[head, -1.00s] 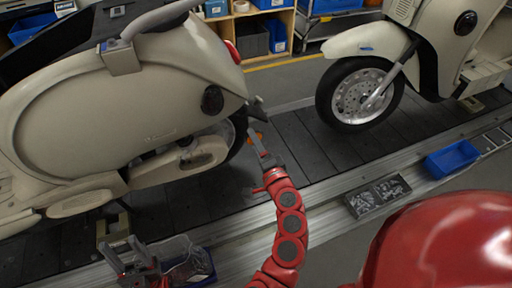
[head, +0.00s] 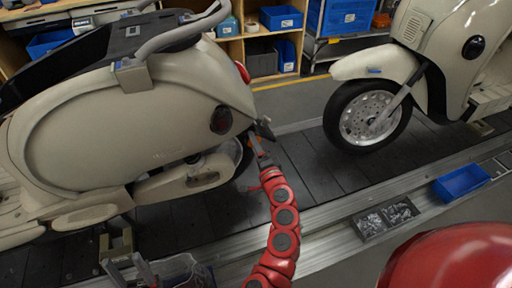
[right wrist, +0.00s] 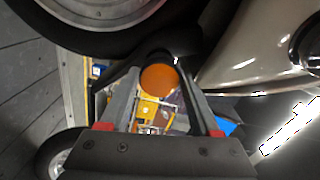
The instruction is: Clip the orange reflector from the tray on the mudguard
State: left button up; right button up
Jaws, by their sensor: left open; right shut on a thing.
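The orange reflector (right wrist: 159,79) is a round disc between the fingertips of my right gripper, which is shut on it. In the head view my right gripper (head: 255,143) is at the rear of the left cream scooter (head: 130,125), close to the dark mudguard (head: 263,129) behind the wheel. In the right wrist view the reflector lies just below a dark part by the tyre; whether they touch cannot be told. My left gripper (head: 130,272) is open at the bottom left, partly cut off, beside a clear tray (head: 187,266).
A second scooter (head: 440,45) stands on the slat conveyor (head: 305,160) at right. A blue bin (head: 461,182) and a dark box of small parts (head: 387,217) are on the near rail. Shelves with blue bins stand behind. The slats between the scooters are clear.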

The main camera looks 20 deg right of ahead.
jog(key=shift+w, duration=0.2)
dwell(0.4)
jog(key=shift+w, duration=1.2)
jog(key=shift+w+b, duration=0.2)
jog(key=shift+b, duration=0.1)
jog(key=o, duration=1.4)
jog(key=shift+s, duration=0.1)
jog(key=s+p, duration=0.1)
jog(key=s, duration=1.6)
jog(key=shift+d+p, duration=0.3)
jog(key=shift+p, duration=0.05)
